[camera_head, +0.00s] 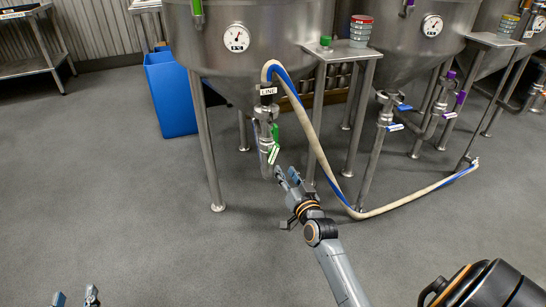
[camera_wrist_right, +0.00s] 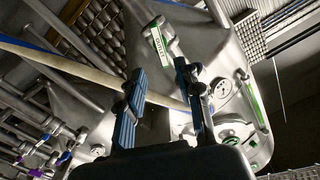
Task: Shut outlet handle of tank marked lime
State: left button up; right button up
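The leftmost steel tank (camera_head: 285,25) has an outlet valve (camera_head: 265,125) below it, with a hose joined on top and a small tag there that seems to read "LINE". A green outlet handle (camera_head: 274,145) with a white label hangs down along the valve; any lime marking is too small to read. In the right wrist view the green-and-white handle (camera_wrist_right: 159,42) lies beyond the fingertips. My right gripper (camera_head: 288,180) is open, just below and right of the handle, apart from it; its fingers (camera_wrist_right: 160,80) are spread. My left gripper (camera_head: 76,297) is open and empty at the bottom left.
A cream hose with a blue stripe (camera_head: 310,130) arches from the valve to the floor at right. Tank legs (camera_head: 207,140) and a stand (camera_head: 315,115) flank the valve. Blue-handled valves (camera_head: 390,118) sit further right. A blue bin (camera_head: 170,95) is behind. Floor at left is clear.

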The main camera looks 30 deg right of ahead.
aim_at(275, 156)
jog(key=b+x, duration=0.1)
jog(key=x, duration=0.4)
jog(key=shift+w+f, duration=0.1)
jog(key=shift+w, duration=0.1)
jog(key=b+x, duration=0.2)
jog(key=x, duration=0.2)
jog(key=shift+w, duration=0.2)
jog(key=shift+w+d, duration=0.1)
jog(key=shift+w, duration=0.3)
pick_arm(q)
jog(key=s+r+t+h, duration=0.3)
jog(key=s+r+t, duration=0.2)
jog(key=r+t, duration=0.4)
notch_tip(275, 156, up, 5)
jog(key=shift+d+f, duration=0.1)
jog(key=shift+d, duration=0.15)
pick_arm(e)
jog(key=shift+c, duration=0.3)
grip_shut()
